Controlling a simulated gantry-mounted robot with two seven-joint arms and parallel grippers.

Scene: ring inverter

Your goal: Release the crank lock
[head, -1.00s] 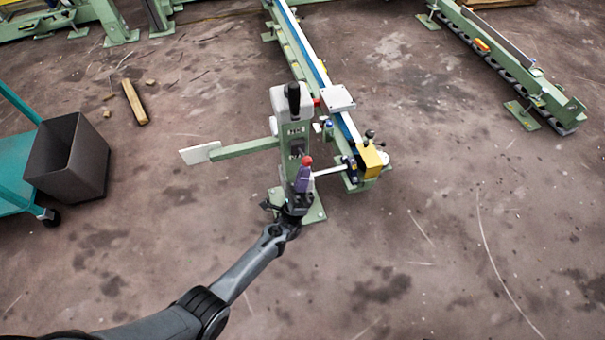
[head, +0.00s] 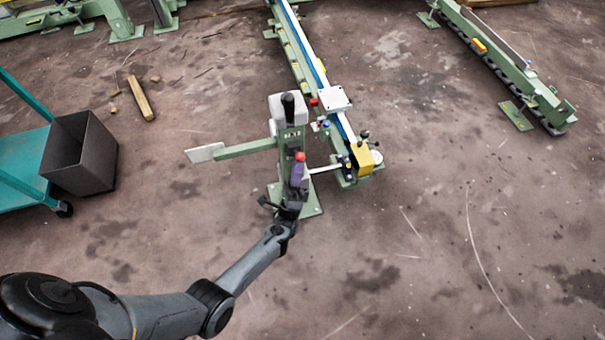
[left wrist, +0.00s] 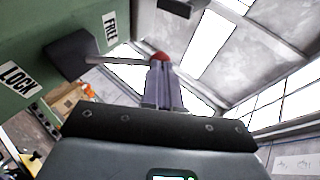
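The crank lock lever is a thin rod from a dark block (left wrist: 82,57) on a green panel, ending in a red ball knob (left wrist: 160,57). Labels LOCK (left wrist: 18,78) and FREE (left wrist: 110,26) sit on the panel. In the head view the red knob (head: 300,156) is at the front of the green crank post (head: 290,140). My left gripper (head: 297,172) is at the knob. In the left wrist view its fingers (left wrist: 162,82) lie close together, with tips at the knob and partly covering it; contact is unclear. My right gripper is out of view.
A black-handled white head (head: 287,107) tops the post, and a green arm with a pale plate (head: 204,153) reaches left. A long rail with a yellow block (head: 365,161) stands right. A dark bin (head: 82,153) and teal cart (head: 25,165) are left. Floor in front is clear.

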